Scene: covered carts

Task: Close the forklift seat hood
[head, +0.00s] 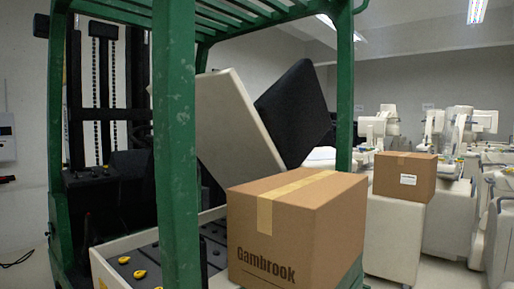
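The forklift's seat hood (230,125) is a cream panel that stands tilted up steeply inside the green frame. The black seat (297,105) is on its far side and tilts with it. Below the hood the cream-walled compartment (104,270) is open, with dark battery blocks and yellow caps (139,274) showing. A green post (176,150) hides part of the compartment and the hood's left side. The hood's lower edge is partly hidden behind a cardboard box. Neither of my grippers shows in the head view.
The large cardboard box (300,225) marked "Gambrook" stands close in front, at the compartment's right end. A smaller box (404,177) sits on a cream cart (391,235) at right. Several white machines crowd the right side. A second green post (345,100) stands behind the large box.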

